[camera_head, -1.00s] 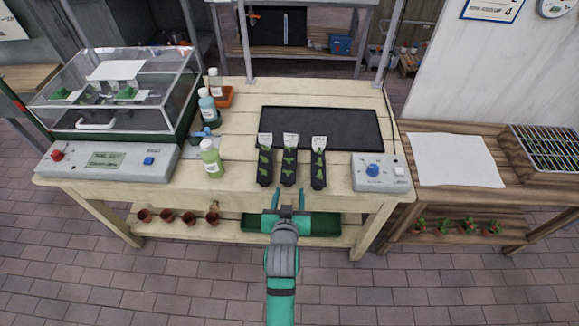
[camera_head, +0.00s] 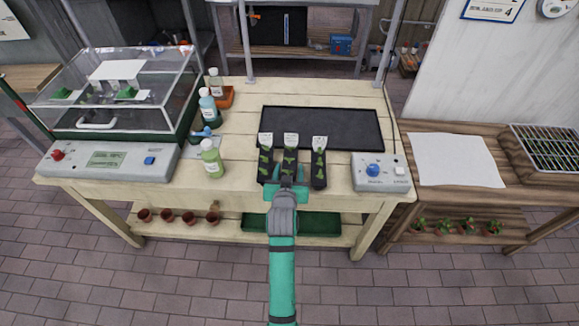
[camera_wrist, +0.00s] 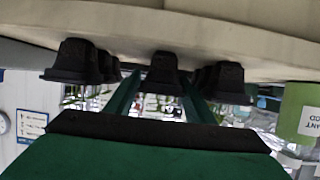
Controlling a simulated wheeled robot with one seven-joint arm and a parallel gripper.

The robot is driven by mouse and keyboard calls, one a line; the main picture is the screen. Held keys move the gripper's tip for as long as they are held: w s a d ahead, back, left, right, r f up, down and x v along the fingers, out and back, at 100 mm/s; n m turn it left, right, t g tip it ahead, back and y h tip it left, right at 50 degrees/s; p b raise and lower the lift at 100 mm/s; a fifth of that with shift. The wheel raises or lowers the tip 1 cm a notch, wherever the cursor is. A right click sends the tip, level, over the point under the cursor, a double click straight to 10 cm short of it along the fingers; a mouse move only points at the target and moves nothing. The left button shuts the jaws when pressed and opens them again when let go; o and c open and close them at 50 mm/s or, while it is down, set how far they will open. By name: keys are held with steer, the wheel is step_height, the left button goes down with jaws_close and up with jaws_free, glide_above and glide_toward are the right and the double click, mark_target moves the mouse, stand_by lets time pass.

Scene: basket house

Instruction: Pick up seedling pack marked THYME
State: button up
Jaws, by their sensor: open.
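Three dark seedling packs with white labels and green leaves stand in a row near the front edge of the bench: a left pack (camera_head: 265,158), a middle pack (camera_head: 290,155) and a right pack (camera_head: 319,168). Their label words are too small to read, so I cannot tell which is THYME. My gripper (camera_head: 287,178) is open at the near end of the middle pack and hides its lower part. In the wrist view, which appears upside down, the middle pack (camera_wrist: 163,72) shows between the spread fingertips (camera_wrist: 161,84), with the other packs on either side.
A black mat (camera_head: 320,128) lies behind the packs. A control box (camera_head: 380,172) stands to their right, a green bottle (camera_head: 211,158) to their left. A clear-lidded propagator (camera_head: 115,90) fills the left side. The bench front edge is below the packs.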

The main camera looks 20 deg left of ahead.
steer(key=shift+x, duration=1.5)
steer(key=shift+c, duration=0.2)
steer(key=shift+d, duration=0.1)
steer(key=c, duration=0.9)
steer(key=shift+r, duration=0.1)
steer(key=shift+r, duration=0.1)
